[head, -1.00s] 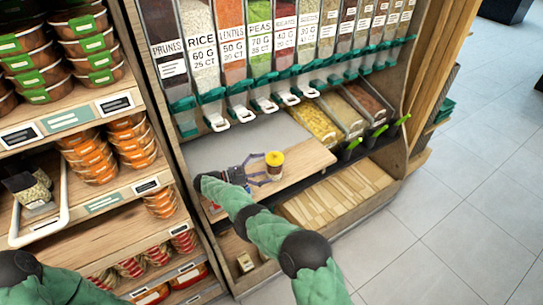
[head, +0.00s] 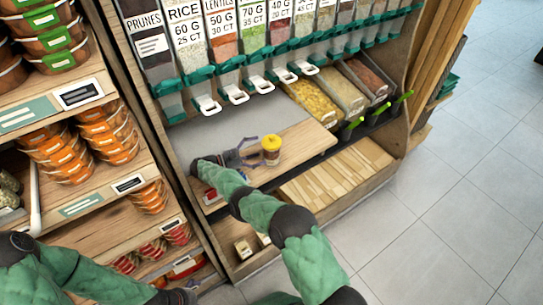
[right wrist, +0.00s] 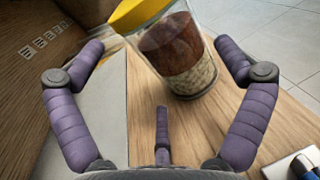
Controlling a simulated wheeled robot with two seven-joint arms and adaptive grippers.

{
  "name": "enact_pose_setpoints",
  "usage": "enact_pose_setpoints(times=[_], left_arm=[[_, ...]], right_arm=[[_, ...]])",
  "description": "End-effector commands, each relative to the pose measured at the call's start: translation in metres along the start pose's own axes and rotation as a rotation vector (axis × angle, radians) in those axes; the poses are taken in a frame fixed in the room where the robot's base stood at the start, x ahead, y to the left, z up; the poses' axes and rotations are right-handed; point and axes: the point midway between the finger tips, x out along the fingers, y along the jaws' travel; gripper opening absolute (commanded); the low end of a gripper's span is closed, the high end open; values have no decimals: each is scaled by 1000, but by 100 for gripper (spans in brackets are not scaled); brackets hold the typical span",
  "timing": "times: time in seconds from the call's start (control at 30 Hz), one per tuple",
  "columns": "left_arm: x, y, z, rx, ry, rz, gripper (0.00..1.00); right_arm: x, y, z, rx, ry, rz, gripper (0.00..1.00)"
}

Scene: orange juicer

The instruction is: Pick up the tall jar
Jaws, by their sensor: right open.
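The tall jar (head: 271,152) has a yellow lid and clear walls, with brown contents above pale ones. It stands on the wooden shelf board below the dispensers. In the right wrist view the jar (right wrist: 180,58) looks tilted, beyond the fingers, and its lid is partly cut off by the top edge. My right gripper (head: 252,152) is open, just left of the jar, with its purple fingers (right wrist: 160,90) spread toward it. Nothing is between the fingers' near parts; whether any fingertip touches the jar is unclear.
Several labelled dispensers with white spouts (head: 208,105) hang behind and above the board (head: 305,142). Open bins (head: 312,103) stand to the right. A small red and blue item (head: 211,195) lies on the board near my right wrist. Stacked orange containers (head: 105,135) fill the left shelves.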

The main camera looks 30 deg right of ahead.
Motion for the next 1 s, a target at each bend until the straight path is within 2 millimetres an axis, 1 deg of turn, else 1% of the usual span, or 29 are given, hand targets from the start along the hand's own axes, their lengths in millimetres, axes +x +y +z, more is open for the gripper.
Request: enact_pose_setpoints(times=[0.03, 0.27, 0.37, 0.5, 0.63, 0.77, 0.97, 1.0], left_arm=[[-1, 0, 0, 0, 0, 0, 100], [-2, 1, 0, 0, 1, 0, 100], [-1, 0, 0, 0, 1, 0, 100], [0, 0, 0, 0, 1, 0, 100], [1, 0, 0, 0, 1, 0, 100], [2, -1, 0, 0, 1, 0, 100], [1, 0, 0, 0, 1, 0, 100], [1, 0, 0, 0, 1, 0, 100]], right_arm=[[8, 0, 2, 2, 1, -4, 100], [20, 0, 2, 0, 1, -4, 100], [32, 0, 3, 0, 1, -5, 100], [54, 0, 3, 0, 0, -5, 100], [69, 0, 2, 0, 1, -4, 100], [74, 0, 2, 0, 1, -2, 100], [74, 0, 2, 1, 1, -2, 100], [74, 0, 2, 0, 1, -2, 89]])
